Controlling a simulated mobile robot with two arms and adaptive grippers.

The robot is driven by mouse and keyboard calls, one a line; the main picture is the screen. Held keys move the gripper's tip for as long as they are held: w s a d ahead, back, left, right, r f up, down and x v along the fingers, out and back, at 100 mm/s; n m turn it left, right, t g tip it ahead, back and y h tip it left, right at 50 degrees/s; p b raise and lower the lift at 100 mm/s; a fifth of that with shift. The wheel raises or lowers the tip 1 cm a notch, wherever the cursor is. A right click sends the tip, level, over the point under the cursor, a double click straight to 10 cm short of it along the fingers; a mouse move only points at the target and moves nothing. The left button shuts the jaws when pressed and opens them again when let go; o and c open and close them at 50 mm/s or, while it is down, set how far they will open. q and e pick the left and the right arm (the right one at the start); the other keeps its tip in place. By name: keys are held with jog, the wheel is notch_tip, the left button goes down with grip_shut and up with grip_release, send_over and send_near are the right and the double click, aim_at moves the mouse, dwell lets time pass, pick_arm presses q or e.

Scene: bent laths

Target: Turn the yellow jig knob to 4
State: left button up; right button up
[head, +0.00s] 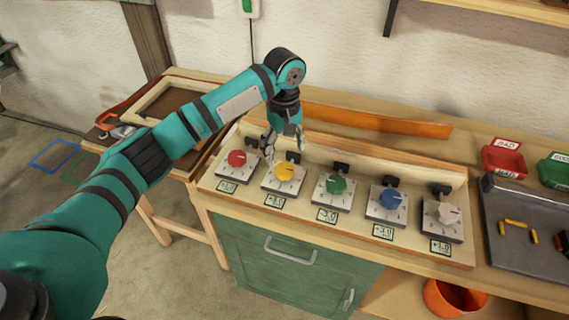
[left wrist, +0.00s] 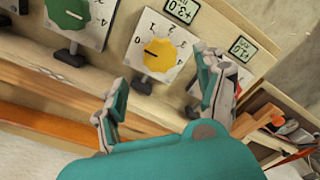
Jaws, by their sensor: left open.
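The yellow knob (head: 285,172) sits on a white dial plate, second from the left in a row of dials. In the left wrist view the yellow knob (left wrist: 159,54) shows whole, with numbers around it; its dark pointer mark lies on the left side, near the 0. My left gripper (head: 284,148) is above and just behind the yellow dial in the head view. In the left wrist view my left gripper (left wrist: 164,94) has its fingers spread and empty, apart from the knob. My right gripper is not in view.
A red knob (head: 237,158) is left of the yellow one; a green knob (head: 336,185), blue knob (head: 391,198) and white knob (head: 449,213) are to its right. Black clamps and a wooden back rail stand behind the dials. A red bin (head: 503,160) is at the right.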

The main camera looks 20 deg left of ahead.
aim_at(284, 168)
pick_arm(q)
notch_tip(284, 168, down, 7)
jog(key=shift+r+p, duration=0.1)
jog(key=shift+p, duration=0.25)
jog(key=shift+c, duration=0.9)
jog(key=c, duration=1)
jog(key=shift+r, duration=0.1)
